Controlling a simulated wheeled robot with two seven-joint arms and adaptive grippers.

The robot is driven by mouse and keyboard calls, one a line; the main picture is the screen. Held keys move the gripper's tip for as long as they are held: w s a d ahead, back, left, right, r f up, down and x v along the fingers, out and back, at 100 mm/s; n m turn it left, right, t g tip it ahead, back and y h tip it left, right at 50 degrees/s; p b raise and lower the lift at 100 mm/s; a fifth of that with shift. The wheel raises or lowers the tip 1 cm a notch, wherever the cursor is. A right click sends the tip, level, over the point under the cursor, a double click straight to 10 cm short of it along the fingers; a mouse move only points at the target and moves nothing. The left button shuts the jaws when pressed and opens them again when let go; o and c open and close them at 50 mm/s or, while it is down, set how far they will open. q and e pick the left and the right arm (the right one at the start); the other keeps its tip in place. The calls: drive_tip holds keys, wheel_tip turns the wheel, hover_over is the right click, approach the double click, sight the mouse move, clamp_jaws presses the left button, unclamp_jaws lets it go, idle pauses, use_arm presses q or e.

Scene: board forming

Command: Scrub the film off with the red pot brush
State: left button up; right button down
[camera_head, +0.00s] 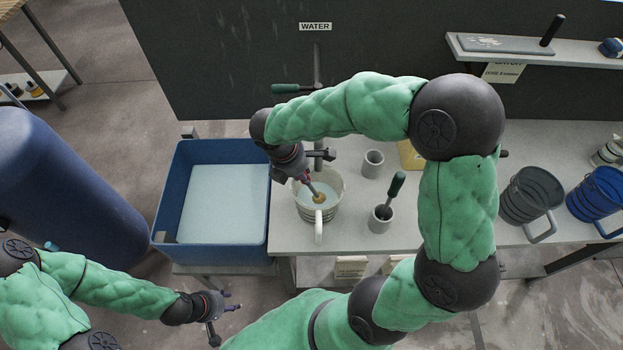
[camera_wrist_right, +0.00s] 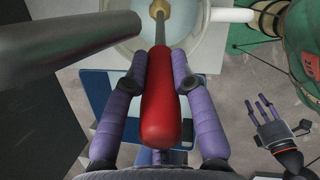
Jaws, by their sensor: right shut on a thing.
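The red pot brush (camera_wrist_right: 161,108) is held by its red handle in my right gripper (camera_wrist_right: 160,72), which also shows in the head view (camera_head: 306,180). The fingers are closed on both sides of the handle. The tan brush head (camera_head: 319,197) is down inside a white ribbed pot (camera_head: 318,222) with a side handle. Pale liquid or a pale bottom shows in the pot; I cannot make out the film or whether the bristles touch the bottom. My left gripper (camera_head: 226,318) is open and empty, low at the left, away from the pot.
A blue basin (camera_head: 260,225) stands left of the pot. A grey cup (camera_head: 372,163) and another cup with a green-handled tool (camera_head: 390,195) stand to the right. A dark jug (camera_head: 530,195) and blue jug (camera_head: 597,192) are farther right. A dark wall panel (camera_head: 400,50) rises behind.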

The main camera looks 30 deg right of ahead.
drive_tip(key=p+v, duration=1.3)
drive_tip(key=v, duration=0.3)
drive_tip(key=shift+r+p, duration=0.35)
drive_tip(key=shift+w+a, duration=0.1)
wheel_tip(320, 180, up, 5)
drive_tip(key=p, duration=0.4)
idle(0.5)
idle(0.4)
